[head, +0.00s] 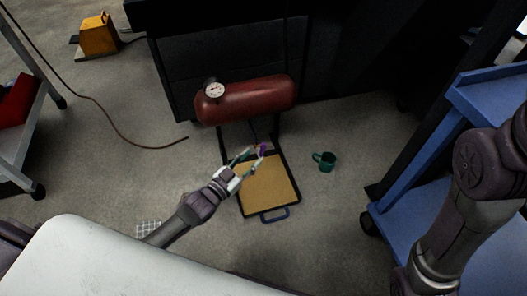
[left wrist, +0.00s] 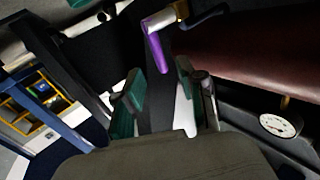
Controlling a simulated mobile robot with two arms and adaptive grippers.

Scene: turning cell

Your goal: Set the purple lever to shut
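The purple lever (head: 262,150) sits below the red tank (head: 262,98) in the head view. In the left wrist view the purple lever (left wrist: 157,53) slants from a brass valve (left wrist: 165,19) beside the dark red tank. My left gripper (head: 255,155) is close to the lever, with its green-padded fingers spread. In the left wrist view the left gripper (left wrist: 158,78) is open and empty, with the lever just beyond the fingertips, roughly in line with the gap. I cannot tell whether a finger touches it. My right arm shows at the right edge; its gripper is out of view.
A tan-topped tray (head: 268,187) lies on the floor below the tank. A green mug (head: 325,161) stands to its right. A blue cart (head: 400,205) is at right, a brown hose (head: 118,132) at left. A round gauge (head: 214,90) is on the tank.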

